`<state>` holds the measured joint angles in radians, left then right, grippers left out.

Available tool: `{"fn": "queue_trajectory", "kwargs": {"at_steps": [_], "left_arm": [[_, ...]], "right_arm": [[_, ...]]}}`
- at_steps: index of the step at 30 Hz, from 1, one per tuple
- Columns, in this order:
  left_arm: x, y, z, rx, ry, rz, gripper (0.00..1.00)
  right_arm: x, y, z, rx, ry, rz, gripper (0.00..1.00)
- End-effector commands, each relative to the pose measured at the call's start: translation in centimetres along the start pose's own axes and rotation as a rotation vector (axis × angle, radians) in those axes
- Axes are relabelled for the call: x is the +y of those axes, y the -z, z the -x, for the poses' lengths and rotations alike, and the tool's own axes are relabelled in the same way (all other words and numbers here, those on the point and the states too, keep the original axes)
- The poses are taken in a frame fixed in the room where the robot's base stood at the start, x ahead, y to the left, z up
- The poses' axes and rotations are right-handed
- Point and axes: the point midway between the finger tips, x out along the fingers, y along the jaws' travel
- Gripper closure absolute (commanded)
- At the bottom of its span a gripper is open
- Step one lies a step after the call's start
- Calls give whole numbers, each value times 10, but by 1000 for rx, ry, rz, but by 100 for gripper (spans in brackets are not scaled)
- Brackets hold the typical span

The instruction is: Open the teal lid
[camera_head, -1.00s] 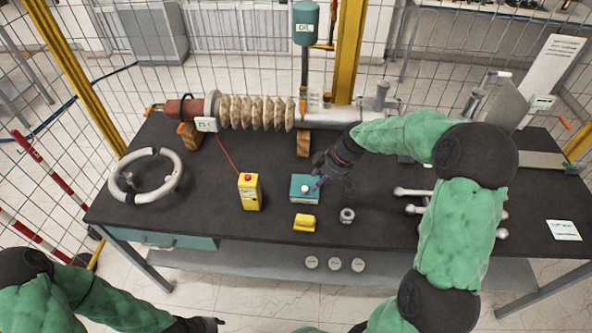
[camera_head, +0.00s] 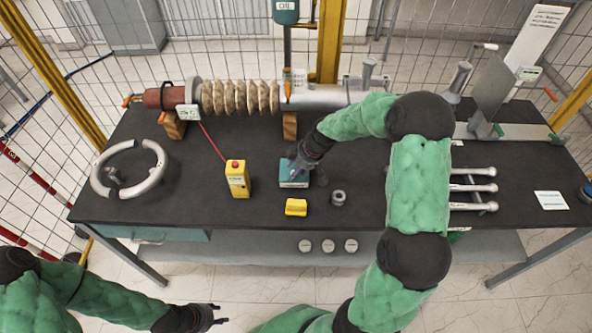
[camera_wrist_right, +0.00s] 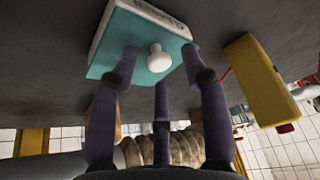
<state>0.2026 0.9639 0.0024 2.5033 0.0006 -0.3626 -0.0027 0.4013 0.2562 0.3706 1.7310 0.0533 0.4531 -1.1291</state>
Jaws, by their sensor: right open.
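A small box with a teal lid (camera_head: 291,182) stands on the dark table. In the right wrist view the teal lid (camera_wrist_right: 130,42) carries a round white knob (camera_wrist_right: 159,58). My right gripper (camera_head: 296,168) is above the lid and hides the knob in the head view. In the wrist view my right gripper (camera_wrist_right: 160,65) is open, with its purple fingers spread around the knob; I cannot tell whether any finger touches it. My left gripper (camera_head: 218,314) is low at the front, off the table, with its fingers apart and empty.
A yellow box with a red button (camera_head: 237,180) stands left of the teal-lidded box. A yellow block (camera_head: 296,207) and a metal nut (camera_head: 338,198) lie in front. A long ribbed bushing (camera_head: 240,97) lies behind. A white ring (camera_head: 130,168) lies at left.

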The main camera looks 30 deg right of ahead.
Motion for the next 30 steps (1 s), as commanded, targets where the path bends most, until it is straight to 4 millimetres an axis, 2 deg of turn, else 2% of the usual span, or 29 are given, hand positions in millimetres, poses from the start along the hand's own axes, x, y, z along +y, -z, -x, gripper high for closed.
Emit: {"fn": "queue_trajectory", "kwargs": {"at_steps": [10, 15, 24, 30], "left_arm": [[0, 0, 0, 0, 0, 0, 60], [0, 0, 0, 0, 0, 0, 60], [0, 0, -1, 0, 0, 0, 60], [-4, 0, -10, 0, 0, 0, 60]], "right_arm": [[0, 0, -3, 1, -1, 0, 54], [0, 0, -3, 1, -1, 0, 100], [3, 2, -4, 2, -2, 0, 100], [30, 12, -9, 4, -4, 0, 100]]}}
